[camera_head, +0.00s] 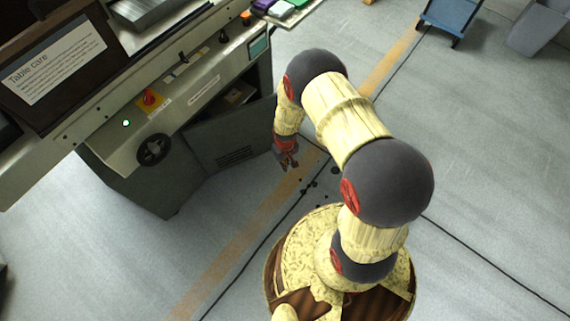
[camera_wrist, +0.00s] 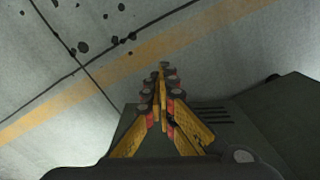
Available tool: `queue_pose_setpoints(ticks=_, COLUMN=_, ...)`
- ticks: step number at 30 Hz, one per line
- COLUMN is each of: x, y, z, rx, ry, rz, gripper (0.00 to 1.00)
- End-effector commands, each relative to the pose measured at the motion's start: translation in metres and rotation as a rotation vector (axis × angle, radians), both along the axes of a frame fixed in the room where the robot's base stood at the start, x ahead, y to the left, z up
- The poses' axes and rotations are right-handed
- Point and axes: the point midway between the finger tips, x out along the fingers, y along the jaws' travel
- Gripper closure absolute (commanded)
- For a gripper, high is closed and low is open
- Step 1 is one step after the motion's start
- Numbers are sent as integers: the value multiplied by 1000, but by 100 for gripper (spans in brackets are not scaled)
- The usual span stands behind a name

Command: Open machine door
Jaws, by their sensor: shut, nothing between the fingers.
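The machine (camera_head: 150,110) stands at the left in the head view. Its dark grey door (camera_head: 225,140) has vent slots and stands partly open, swung out from the cabinet front. A shelf inside shows behind it. The door also shows in the wrist view (camera_wrist: 265,125), with its slots near the fingers. My gripper (camera_head: 287,160) points down just beyond the door's outer edge in the head view. In the wrist view my gripper (camera_wrist: 164,72) has its yellow fingers together with nothing between them. Whether the fingers touch the door I cannot tell.
A black handwheel (camera_head: 154,150) and a red knob (camera_head: 150,97) are on the machine front. An orange floor line (camera_head: 240,243) and dark spots (camera_head: 316,183) lie near my base. A blue cart (camera_head: 452,18) stands far off.

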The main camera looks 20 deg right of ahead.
Motion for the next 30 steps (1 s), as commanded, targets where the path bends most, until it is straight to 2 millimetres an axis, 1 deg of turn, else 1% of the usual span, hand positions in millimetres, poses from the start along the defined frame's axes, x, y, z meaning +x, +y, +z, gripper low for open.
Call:
queue_pose_setpoints(ticks=15, x=0, y=0, z=0, rx=0, ry=0, rz=0, gripper=100)
queue_pose_setpoints(ticks=30, x=0, y=0, z=0, rx=0, ry=0, rz=0, gripper=72)
